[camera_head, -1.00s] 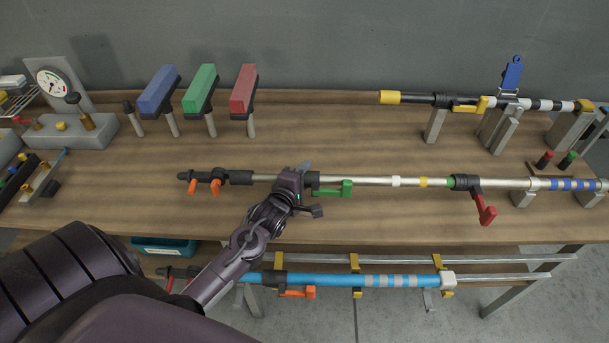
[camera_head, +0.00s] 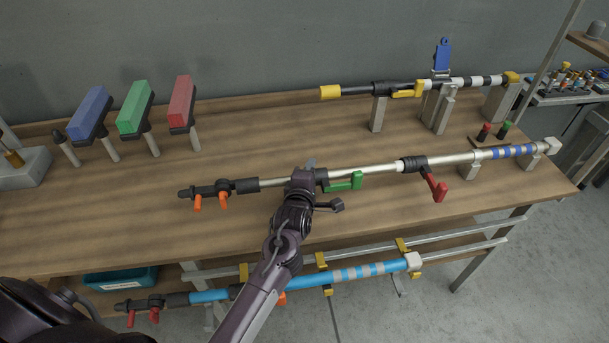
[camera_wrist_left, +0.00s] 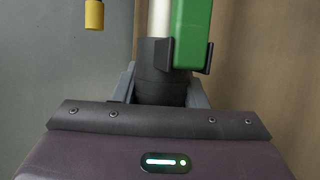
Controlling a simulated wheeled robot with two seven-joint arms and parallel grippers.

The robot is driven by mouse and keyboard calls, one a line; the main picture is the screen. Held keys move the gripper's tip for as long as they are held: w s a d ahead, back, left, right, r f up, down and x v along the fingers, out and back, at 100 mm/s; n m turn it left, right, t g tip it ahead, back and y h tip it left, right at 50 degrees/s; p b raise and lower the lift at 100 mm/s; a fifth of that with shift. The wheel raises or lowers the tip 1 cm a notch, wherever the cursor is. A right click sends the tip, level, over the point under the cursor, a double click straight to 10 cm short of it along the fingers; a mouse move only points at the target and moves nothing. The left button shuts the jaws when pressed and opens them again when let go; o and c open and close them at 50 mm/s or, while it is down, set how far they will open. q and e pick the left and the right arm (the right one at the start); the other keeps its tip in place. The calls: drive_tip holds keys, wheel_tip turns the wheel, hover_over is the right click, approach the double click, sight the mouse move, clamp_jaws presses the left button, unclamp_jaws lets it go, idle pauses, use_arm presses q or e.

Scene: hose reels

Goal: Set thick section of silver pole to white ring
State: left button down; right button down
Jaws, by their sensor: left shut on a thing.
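The silver pole (camera_head: 383,171) lies lengthwise over the table, its right part on supports. Its thick section (camera_head: 455,159), with blue bands, is at the right. A black clamp with a red lever (camera_head: 435,187) sits at the thick section's left end, the lever sticking out toward me. My left gripper (camera_head: 312,176) is shut on the black collar beside the green lever (camera_head: 345,182). In the left wrist view the collar (camera_wrist_left: 160,85) sits between the fingers, below the green lever (camera_wrist_left: 190,35). The white ring cannot be made out clearly now. My right gripper is out of view.
A black pole with a yellow end (camera_head: 330,92) stands on holders behind. Blue, green (camera_head: 135,108) and red blocks stand on posts at the back left. A blue pole (camera_head: 210,296) lies on the lower rack.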

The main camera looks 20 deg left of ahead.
use_arm(q)
drive_tip(key=c, duration=0.9)
unclamp_jaws()
drive_tip(key=shift+d, duration=0.1)
drive_tip(key=shift+s, duration=0.55)
drive_tip(key=b+v, duration=0.1)
drive_tip(key=v, duration=0.4)
drive_tip(key=shift+s+d, duration=0.1)
drive_tip(key=shift+s, duration=0.15)
drive_tip(key=shift+s+d+r, duration=0.1)
drive_tip(key=shift+s+r, duration=0.2)
drive_tip(key=shift+s, duration=0.3)
